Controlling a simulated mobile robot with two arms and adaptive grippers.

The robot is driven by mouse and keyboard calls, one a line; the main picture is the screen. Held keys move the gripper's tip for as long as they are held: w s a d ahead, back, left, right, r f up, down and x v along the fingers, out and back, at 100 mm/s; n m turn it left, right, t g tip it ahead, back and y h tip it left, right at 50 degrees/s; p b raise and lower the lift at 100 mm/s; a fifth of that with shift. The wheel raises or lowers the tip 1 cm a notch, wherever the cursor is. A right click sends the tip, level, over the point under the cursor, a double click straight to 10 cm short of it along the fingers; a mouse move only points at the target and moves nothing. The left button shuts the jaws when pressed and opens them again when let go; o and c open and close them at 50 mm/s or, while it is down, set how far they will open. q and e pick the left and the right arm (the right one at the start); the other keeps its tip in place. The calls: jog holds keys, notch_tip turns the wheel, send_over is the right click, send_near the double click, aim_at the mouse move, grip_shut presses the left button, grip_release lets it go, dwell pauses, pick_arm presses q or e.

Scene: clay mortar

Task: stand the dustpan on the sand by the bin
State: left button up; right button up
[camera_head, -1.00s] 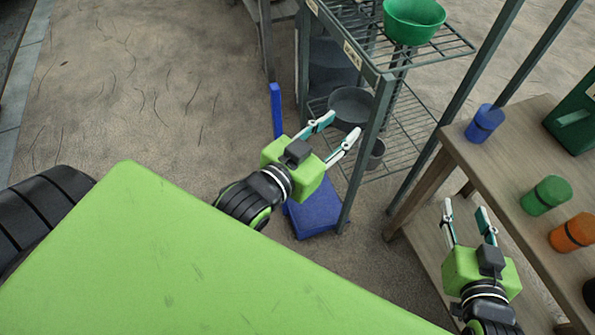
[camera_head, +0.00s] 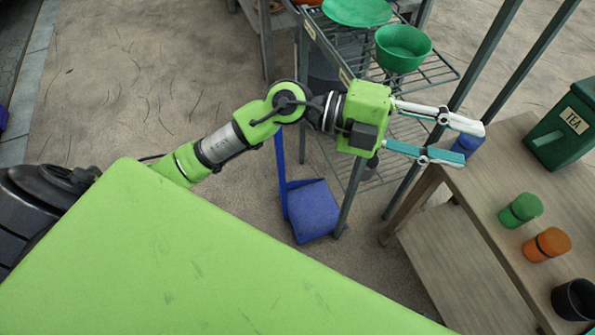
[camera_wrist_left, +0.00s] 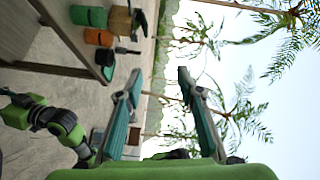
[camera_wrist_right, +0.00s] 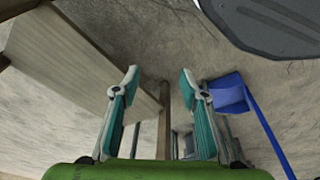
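The blue dustpan (camera_head: 313,210) stands on the sandy ground beside the metal rack's leg, its long handle pointing up. In the right wrist view its blue pan (camera_wrist_right: 229,98) shows right of the fingers, apart from them. My left gripper (camera_head: 472,145) is open and empty, stretched over the rack toward the wooden table; it also shows in the left wrist view (camera_wrist_left: 159,74). My right gripper (camera_wrist_right: 159,72) is open and empty in its own wrist view and outside the head view. I cannot make out a bin for certain.
A metal rack (camera_head: 352,60) holds a green bowl (camera_head: 403,48). The wooden table (camera_head: 480,190) at right carries a green jar (camera_head: 521,210), an orange jar (camera_head: 547,244), a black cup (camera_head: 575,299) and a green tea box (camera_head: 566,128). Open sand lies to the left.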

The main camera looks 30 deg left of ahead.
pick_arm(q)
jog(key=w+a+f+g+y, duration=0.2)
jog(key=w+a+f+y, duration=0.2)
jog(key=a+f+y, duration=0.85)
jog(key=w+a+f+n+y, duration=0.15)
jog(key=a+y, duration=0.25)
jog(key=a, duration=0.7)
jog(key=w+a+n+y, duration=0.2)
jog(key=a+n+y, duration=0.1)
jog(key=a, duration=0.8)
pick_arm(e)
jog(key=s+f, duration=0.4)
jog(key=f, duration=0.5)
pick_arm(q)
jog(key=a+b+x, duration=0.1)
jog(key=b+x, duration=0.1)
jog(key=x, duration=1.1)
jog(key=shift+s, duration=0.15)
pick_arm(e)
jog(key=w+r, duration=0.4)
jog(key=r, duration=0.2)
jog(key=shift+r, duration=0.15)
pick_arm(q)
jog(key=shift+y, duration=0.25)
grip_shut()
